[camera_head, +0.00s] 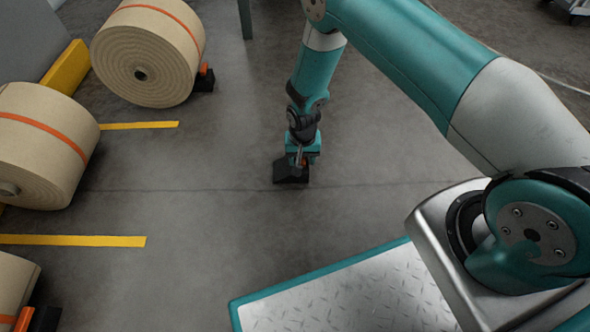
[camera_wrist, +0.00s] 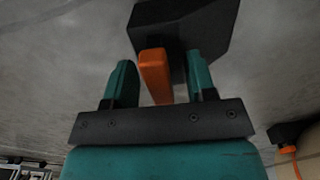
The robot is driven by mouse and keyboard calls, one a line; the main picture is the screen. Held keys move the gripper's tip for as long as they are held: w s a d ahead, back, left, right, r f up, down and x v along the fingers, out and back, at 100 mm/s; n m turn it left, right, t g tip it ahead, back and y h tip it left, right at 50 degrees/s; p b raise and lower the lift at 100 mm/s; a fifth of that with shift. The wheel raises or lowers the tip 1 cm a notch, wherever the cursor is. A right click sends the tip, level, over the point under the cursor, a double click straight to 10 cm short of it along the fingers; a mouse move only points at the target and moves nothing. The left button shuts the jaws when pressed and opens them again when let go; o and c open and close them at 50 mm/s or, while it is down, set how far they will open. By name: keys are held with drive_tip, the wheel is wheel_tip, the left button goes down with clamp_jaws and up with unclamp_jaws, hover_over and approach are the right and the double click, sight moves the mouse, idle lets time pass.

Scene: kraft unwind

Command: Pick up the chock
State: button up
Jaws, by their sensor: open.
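The chock is a black wedge with an orange handle. It rests on the concrete floor in the middle of the head view (camera_head: 289,173), directly below the end of my arm. In the wrist view the chock's black body (camera_wrist: 190,24) is at the top, and its orange handle (camera_wrist: 154,74) points toward my gripper. My gripper (camera_wrist: 160,78) is open, with one teal finger on each side of the handle. The handle is nearer the left finger, and I cannot tell whether they touch. In the head view my gripper (camera_head: 300,160) partly hides the chock.
Large kraft paper rolls (camera_head: 148,55) with orange bands stand at the left, another roll (camera_head: 42,145) nearer. A second black chock (camera_head: 204,80) with orange sits against the far roll. Yellow floor lines (camera_head: 75,240) mark the bays. The floor around the middle chock is clear.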

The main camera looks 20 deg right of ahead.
drive_tip(key=shift+c, duration=0.2)
clamp_jaws()
drive_tip(key=shift+r, duration=0.1)
